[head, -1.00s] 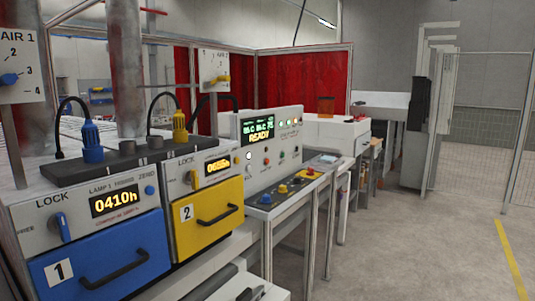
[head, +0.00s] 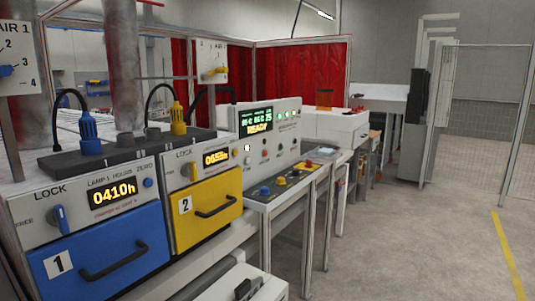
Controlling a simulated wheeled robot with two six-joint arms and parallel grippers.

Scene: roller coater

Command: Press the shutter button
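No button can be read as the shutter button at this size. To the left are a blue drawer (head: 75,250) marked 1 and a yellow drawer (head: 190,232) marked 2, each under a LOCK knob and an hour display. Neither of my grippers is in view.
A white surface with a dark piece (head: 243,289) shows at the bottom edge; I cannot tell what it is. Blue (head: 89,128) and yellow (head: 178,119) cable plugs stand above the drawers. Open grey floor (head: 410,245) lies to the right, with a yellow line (head: 508,255).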

